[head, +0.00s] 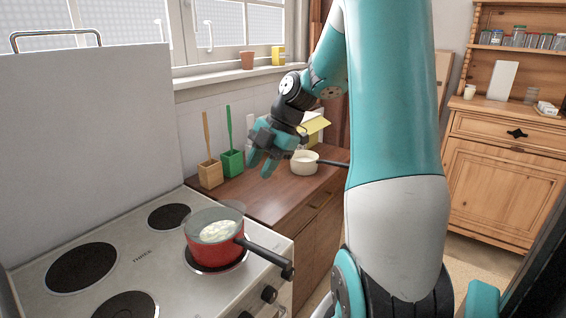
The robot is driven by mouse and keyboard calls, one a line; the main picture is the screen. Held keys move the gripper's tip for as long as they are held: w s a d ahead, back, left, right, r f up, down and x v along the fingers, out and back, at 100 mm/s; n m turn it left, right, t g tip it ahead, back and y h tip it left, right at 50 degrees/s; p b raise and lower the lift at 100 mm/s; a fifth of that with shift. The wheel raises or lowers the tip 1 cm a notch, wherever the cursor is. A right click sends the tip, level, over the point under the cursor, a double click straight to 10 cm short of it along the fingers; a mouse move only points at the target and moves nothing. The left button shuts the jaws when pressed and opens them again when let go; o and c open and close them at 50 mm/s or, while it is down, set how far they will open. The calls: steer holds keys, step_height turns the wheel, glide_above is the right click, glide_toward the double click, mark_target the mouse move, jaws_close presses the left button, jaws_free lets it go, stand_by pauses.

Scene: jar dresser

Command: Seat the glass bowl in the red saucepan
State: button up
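The red saucepan (215,255) stands on the front right hotplate of the stove, its black handle pointing to the lower right. The clear glass bowl (203,217) is in the top of the saucepan, its rim standing above the red wall and looking roughly level. Something white (218,231) shows inside the bowl. How the bowl's underside meets the pan is hidden. My gripper (262,167) hangs above the wooden counter, behind and to the right of the pan, apart from both bowl and pan. Its two teal fingers look spread, with nothing seen between them.
The stove (150,235) has several dark hotplates and a raised white lid behind. On the counter (262,197) are a wooden holder (211,175), a green holder (232,163) and a cream pan (304,163). A dresser with jars (505,170) stands at right.

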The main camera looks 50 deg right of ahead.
mark_target(236, 222)
steer(key=shift+s+d+f, duration=0.1)
steer(key=shift+d, duration=0.35)
steer(key=shift+s+d+f, duration=0.1)
steer(key=shift+d, duration=0.3)
steer(key=p+x, duration=0.1)
steer(key=x, duration=0.7)
steer(key=p+x, duration=0.1)
steer(key=x, duration=0.8)
steer(key=shift+w+f, duration=0.2)
steer(key=shift+w, duration=0.1)
steer(key=shift+c, duration=0.5)
jaws_close()
